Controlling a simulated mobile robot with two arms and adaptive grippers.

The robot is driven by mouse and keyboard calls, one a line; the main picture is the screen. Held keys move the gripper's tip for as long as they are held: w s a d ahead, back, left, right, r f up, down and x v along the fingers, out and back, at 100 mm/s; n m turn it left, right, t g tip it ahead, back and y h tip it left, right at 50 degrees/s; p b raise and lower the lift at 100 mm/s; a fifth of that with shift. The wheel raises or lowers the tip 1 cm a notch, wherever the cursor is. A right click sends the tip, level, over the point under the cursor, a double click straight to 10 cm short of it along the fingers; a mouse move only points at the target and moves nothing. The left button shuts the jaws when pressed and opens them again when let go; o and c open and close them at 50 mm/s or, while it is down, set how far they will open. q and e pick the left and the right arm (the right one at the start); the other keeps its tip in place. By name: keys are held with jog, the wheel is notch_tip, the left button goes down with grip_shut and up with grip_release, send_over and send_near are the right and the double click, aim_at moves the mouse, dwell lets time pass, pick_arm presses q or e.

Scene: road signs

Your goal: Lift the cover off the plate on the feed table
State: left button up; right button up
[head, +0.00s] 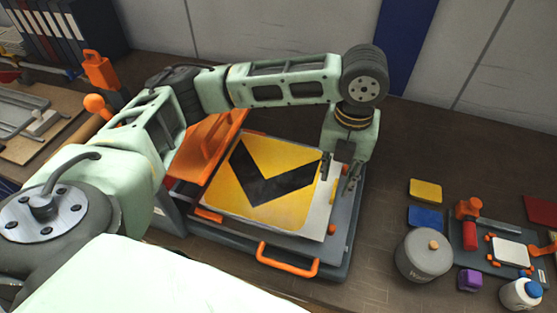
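The feed table (341,236) is a dark grey bed with an orange front handle. On it lies a pale metal plate (322,215), with a yellow face bearing a black chevron (292,205) over most of it. I cannot tell whether this yellow face is a separate cover. An orange panel with a raised grip (205,148) stands tilted at the table's left side, partly behind my arm. My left gripper (339,178) points down at the plate's right edge, its fingers apart and nothing visibly held. Whether it touches the plate is unclear. My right gripper is out of view.
To the right are a grey lidded pot (424,257), yellow (426,190) and blue (426,217) pads, a small purple block (469,280), a fixture with orange parts (500,250) and a white bottle (520,294). Binders (60,30) stand back left. The bench behind the pads is clear.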

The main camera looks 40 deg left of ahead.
aim_at(335, 186)
pick_arm(q)
jog(key=f, duration=0.4)
jog(key=shift+w+p, duration=0.2)
jog(key=shift+p, duration=0.2)
jog(key=shift+d, duration=0.1)
jog(key=shift+c, duration=0.5)
grip_shut()
